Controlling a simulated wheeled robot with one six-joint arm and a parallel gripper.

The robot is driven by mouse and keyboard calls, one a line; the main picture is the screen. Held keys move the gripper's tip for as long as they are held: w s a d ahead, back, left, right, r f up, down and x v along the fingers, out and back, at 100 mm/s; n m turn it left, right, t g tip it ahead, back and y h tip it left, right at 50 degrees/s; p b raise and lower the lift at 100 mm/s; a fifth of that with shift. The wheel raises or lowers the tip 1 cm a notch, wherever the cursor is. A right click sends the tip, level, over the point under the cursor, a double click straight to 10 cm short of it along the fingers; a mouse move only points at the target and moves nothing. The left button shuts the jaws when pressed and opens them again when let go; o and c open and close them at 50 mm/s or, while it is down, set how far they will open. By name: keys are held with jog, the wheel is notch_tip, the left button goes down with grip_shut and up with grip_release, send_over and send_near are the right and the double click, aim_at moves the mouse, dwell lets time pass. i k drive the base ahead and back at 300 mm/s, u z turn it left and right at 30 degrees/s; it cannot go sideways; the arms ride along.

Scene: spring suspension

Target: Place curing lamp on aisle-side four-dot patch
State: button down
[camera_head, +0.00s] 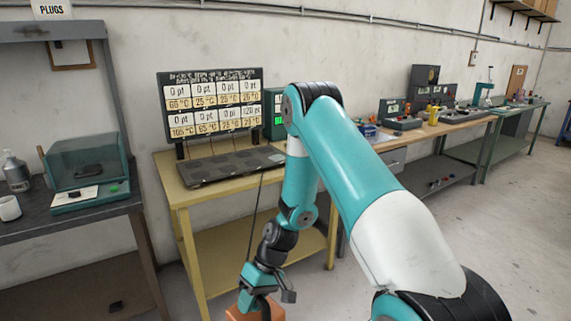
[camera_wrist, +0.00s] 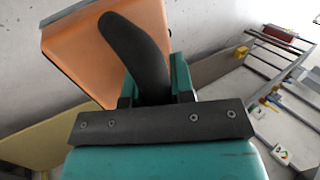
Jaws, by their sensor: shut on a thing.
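An orange curing lamp with a dark curved handle (camera_wrist: 135,45) fills the upper middle of the wrist view. Its orange body (camera_head: 236,314) also shows at the bottom edge of the head view, partly cut off. My gripper (camera_head: 266,287) is shut on the lamp, low in front of the yellow bench. A dark plate with several flat patches (camera_head: 225,166) lies on the bench top, above and beyond my gripper. The dot marks on the patches are too small to read, so I cannot tell which is the four-dot one.
A display board (camera_head: 210,100) with several readings stands behind the plate. A thin dark cord (camera_head: 256,208) hangs at the yellow bench's front (camera_head: 180,198). A dark bench (camera_head: 70,215) with a teal box stands left. More benches line the wall right; open floor (camera_head: 515,220) lies before them.

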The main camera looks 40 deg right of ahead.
aim_at(277, 158)
jog(key=z, duration=0.65)
jog(key=i, duration=1.55)
jog(key=u, duration=0.05)
